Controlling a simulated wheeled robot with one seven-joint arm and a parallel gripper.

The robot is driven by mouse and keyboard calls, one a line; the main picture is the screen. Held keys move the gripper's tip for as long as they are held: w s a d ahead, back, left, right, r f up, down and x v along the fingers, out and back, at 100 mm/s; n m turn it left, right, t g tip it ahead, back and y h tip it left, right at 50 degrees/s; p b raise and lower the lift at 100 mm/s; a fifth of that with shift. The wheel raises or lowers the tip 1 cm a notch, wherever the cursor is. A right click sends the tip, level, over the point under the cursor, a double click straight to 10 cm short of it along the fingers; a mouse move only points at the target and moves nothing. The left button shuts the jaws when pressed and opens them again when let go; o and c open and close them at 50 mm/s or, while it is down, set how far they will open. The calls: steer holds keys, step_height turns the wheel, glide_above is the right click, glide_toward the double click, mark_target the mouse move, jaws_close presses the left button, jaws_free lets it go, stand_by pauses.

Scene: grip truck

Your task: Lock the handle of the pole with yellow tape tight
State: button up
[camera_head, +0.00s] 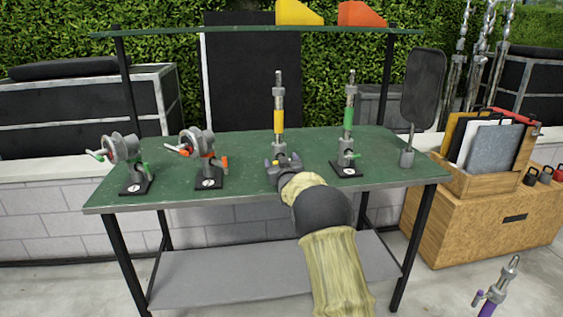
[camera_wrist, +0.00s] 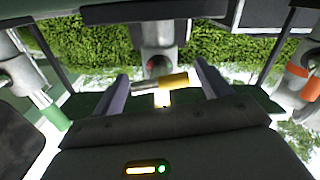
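The pole with yellow tape (camera_head: 279,120) stands upright on the green table, left of the pole with green tape (camera_head: 348,118). My gripper (camera_head: 282,161) is at the foot of the yellow-taped pole and hides its base and handle in the head view. In the wrist view, my gripper (camera_wrist: 161,72) is open, with its two fingers spread apart. The yellow handle (camera_wrist: 174,81) lies crosswise between the fingers, below the grey pole fitting (camera_wrist: 158,58) in the picture. I see a gap on both sides of the handle; contact cannot be made out.
Two clamps, one with green handles (camera_head: 124,150) and one with red handles (camera_head: 199,143), stand on the table (camera_head: 240,150) to the left. A dark mirror (camera_head: 424,88) stands at the right end. A wooden crate (camera_head: 483,184) is further right. A purple-marked pole (camera_head: 497,286) is at lower right.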

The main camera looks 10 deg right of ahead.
steer(key=shift+s+r, duration=0.1)
steer(key=shift+r, duration=0.05)
steer(key=shift+s, duration=0.2)
steer(key=s, duration=1.7)
